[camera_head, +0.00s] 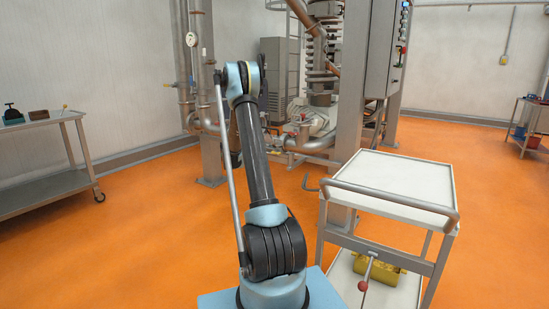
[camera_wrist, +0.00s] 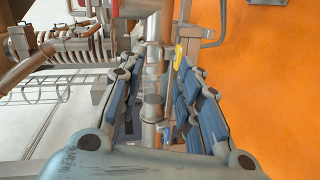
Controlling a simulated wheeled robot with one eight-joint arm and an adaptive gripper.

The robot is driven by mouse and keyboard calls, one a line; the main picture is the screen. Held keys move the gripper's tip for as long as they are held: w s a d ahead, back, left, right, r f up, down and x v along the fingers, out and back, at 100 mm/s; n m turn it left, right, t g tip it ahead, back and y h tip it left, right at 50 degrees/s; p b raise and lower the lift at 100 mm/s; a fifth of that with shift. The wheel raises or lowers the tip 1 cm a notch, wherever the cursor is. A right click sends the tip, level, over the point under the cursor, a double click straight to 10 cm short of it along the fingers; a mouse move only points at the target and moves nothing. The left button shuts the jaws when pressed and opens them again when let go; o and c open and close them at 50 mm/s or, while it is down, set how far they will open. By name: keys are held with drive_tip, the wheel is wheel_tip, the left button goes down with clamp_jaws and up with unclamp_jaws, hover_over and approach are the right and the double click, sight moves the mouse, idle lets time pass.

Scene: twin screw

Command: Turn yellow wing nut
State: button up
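My gripper (camera_wrist: 160,78) is open in the wrist view, with its two blue-padded fingers apart on either side of a grey metal pipe assembly. A small yellow part (camera_wrist: 179,56), which looks like the yellow wing nut, shows close to the tip of the right finger. I cannot tell whether the finger touches it; the finger partly hides what lies beneath. In the head view my raised arm hides the gripper, and I cannot make out the wing nut there.
Pipework (camera_head: 208,100) and a machine with a control box (camera_head: 383,48) stand ahead. A white-topped cart (camera_head: 390,178) with a yellow object (camera_head: 378,268) on its lower shelf is at the right. A metal table (camera_head: 40,120) stands left. Orange floor between is clear.

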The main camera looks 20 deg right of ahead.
sight(275, 153)
drive_tip(key=w+f+n+t+h, duration=0.1)
drive_tip(key=w+f+n+t, duration=0.1)
drive_tip(key=w+f, duration=0.7)
drive_tip(key=x, duration=0.5)
drive_tip(key=s+x, duration=0.1)
drive_tip(key=x, duration=0.4)
drive_tip(key=d+f+x, duration=0.1)
drive_tip(key=x, duration=0.5)
drive_tip(key=shift+s+d, duration=0.15)
drive_tip(key=shift+s, duration=0.05)
clamp_jaws()
